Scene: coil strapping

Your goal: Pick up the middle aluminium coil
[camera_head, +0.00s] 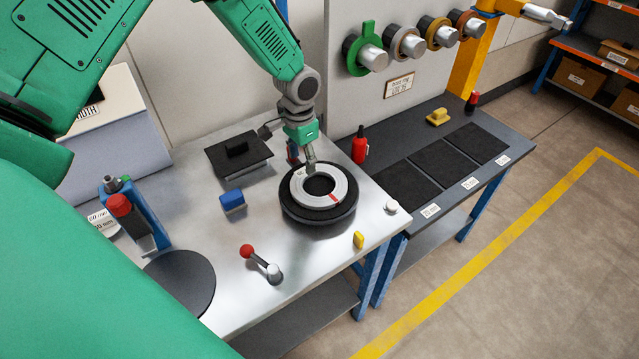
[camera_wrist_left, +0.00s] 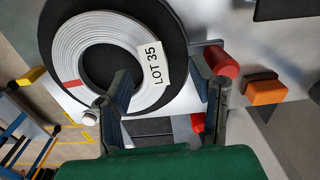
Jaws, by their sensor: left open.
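A silver-grey aluminium coil (camera_head: 340,188) lies flat on a round black pad (camera_head: 318,215) on the metal table. It has a red mark on its ring, and the left wrist view shows it (camera_wrist_left: 72,50) with a "LOT 35" label. My left gripper (camera_head: 308,162) is over the coil's far side, pointing down. In the left wrist view my open fingers (camera_wrist_left: 163,82) appear on either side of the ring, one over the hole and one outside the rim. Contact cannot be told. My right gripper is not in view.
A red bottle (camera_head: 359,146), white knob (camera_head: 391,206), yellow block (camera_head: 358,240), blue block (camera_head: 232,200) and red-knobbed lever (camera_head: 262,263) surround the pad. A dark bench (camera_head: 465,187) with black mats stands right.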

